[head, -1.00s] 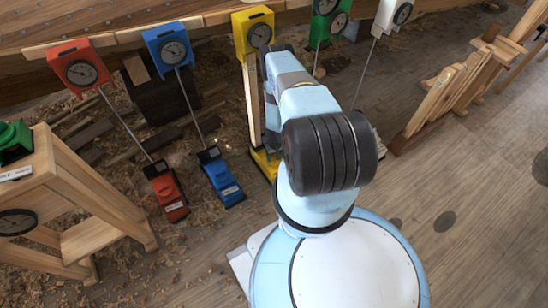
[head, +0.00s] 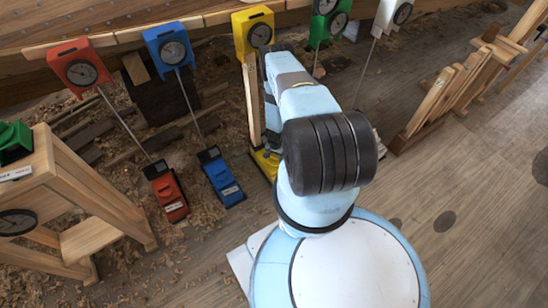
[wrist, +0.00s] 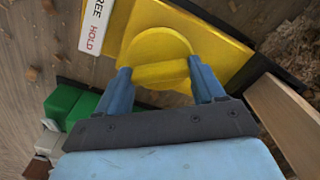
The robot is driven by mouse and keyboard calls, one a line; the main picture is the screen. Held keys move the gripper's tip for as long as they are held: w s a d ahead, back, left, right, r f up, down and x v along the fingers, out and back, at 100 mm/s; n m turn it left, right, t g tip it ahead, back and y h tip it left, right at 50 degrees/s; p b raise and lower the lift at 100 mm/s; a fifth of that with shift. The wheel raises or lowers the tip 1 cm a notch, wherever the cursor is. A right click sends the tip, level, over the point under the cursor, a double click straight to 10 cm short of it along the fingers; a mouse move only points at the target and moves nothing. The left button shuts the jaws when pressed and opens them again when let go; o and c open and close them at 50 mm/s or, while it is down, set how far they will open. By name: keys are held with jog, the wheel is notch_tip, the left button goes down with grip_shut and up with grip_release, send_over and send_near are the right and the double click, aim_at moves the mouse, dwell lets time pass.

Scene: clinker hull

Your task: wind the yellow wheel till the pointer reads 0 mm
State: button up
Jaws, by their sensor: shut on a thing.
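The yellow wheel (wrist: 159,47) is a round knob with a raised bar across it, on the yellow base (wrist: 228,45) in the wrist view. My gripper (wrist: 160,76) has its two blue fingers on either side of the bar and is shut on it. In the head view the yellow base (head: 265,163) is mostly behind my arm, and the gripper is hidden there. The yellow gauge (head: 259,35) with its dark dial is at the top of the same unit; its pointer is too small to read.
Red (head: 171,196) and blue (head: 225,185) bases stand to the left, with rods up to their gauges. A label reading FREE and HOLD (wrist: 95,25) is by the wheel. A wooden stand (head: 80,185) is at the left. Timber posts (head: 438,95) lean at the right.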

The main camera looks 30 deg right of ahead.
aim_at(275, 157)
jog(key=shift+a, duration=0.1)
dwell(0.3)
jog(key=o, duration=1)
jog(key=shift+o, duration=0.2)
notch_tip(275, 157, up, 14)
jog(key=shift+f, duration=0.2)
